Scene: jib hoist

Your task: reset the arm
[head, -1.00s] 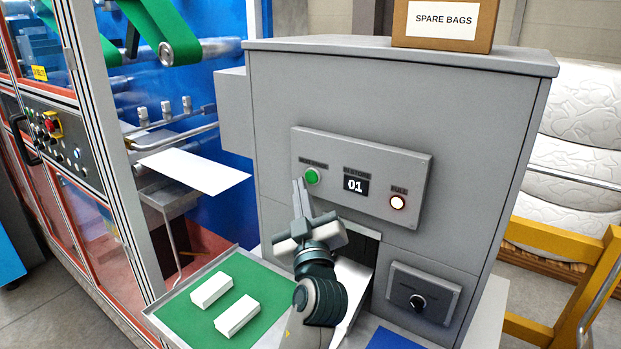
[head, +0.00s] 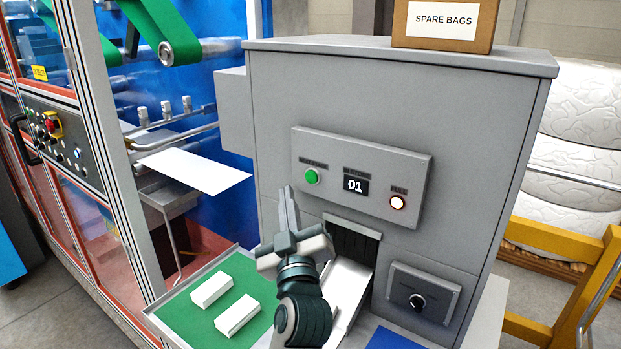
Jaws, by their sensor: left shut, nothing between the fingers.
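My left gripper (head: 288,206) is shut and empty, its fingers pointing up in front of the grey machine (head: 300,110). It is below and left of the green button (head: 312,177), apart from it in the picture. The button sits on a raised panel (head: 365,150) with a display (head: 355,185) reading 01 and a lit whitish button (head: 398,202) with a red rim. My left arm covers part of the chute (head: 347,285) below the dark opening (head: 352,241). My right gripper is out of view.
A green-floored tray (head: 185,312) holds two white blocks (head: 212,290) left of my arm. A black knob (head: 417,302) is at lower right. A SPARE BAGS box (head: 445,25) stands on top. A yellow frame (head: 560,240) is at right, a blue-walled machine (head: 228,130) at left.

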